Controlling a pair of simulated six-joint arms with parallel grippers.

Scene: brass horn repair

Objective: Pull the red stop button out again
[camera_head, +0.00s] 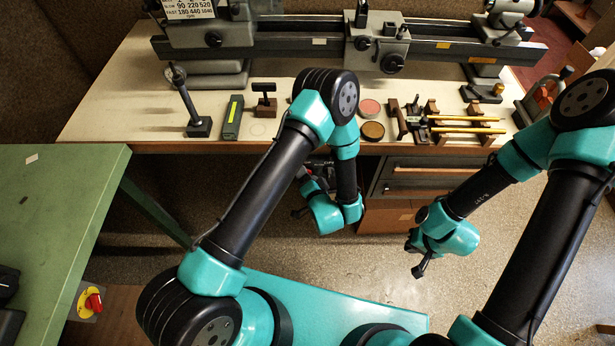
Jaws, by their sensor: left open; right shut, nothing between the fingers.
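The red stop button (94,302) sits on a yellow disc (84,304) at the lower left, beside the green table. From this angle I cannot tell whether it is pressed in or out. My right gripper (419,268) points down over the floor at the right, shut and empty, farther still from the button.
The green table (65,205) stands at the left, its edge near the button. The workbench (130,95) at the back bears a lathe (330,45), a green box (232,118), round tins (372,130) and brass rods (465,125). Open floor (345,262) lies between.

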